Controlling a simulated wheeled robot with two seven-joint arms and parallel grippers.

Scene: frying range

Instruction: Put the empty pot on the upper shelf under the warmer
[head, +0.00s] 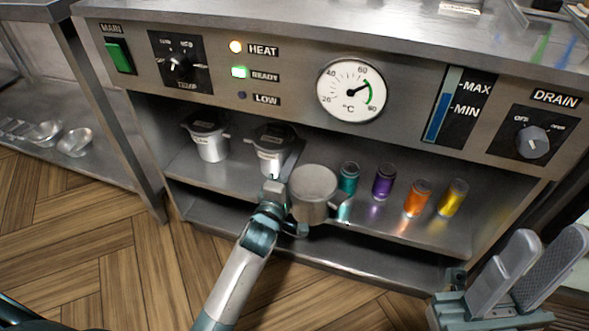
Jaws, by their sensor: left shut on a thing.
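My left gripper (281,188) is shut on a grey metal pot (314,203) at the front of the upper shelf (235,176) under the warmer. The pot's round grey top faces up. A side handle sticks out at its right. I cannot tell whether the pot rests on the shelf or hangs just above or in front of it. My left arm hides part of the shelf edge. My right gripper (541,252) is at the lower right, away from the shelf, with its two grey fingers apart and nothing between them.
Two similar pots, a left one (210,143) and a right one (271,157), stand on the upper shelf. The warmer's control panel (290,80) overhangs the shelf.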

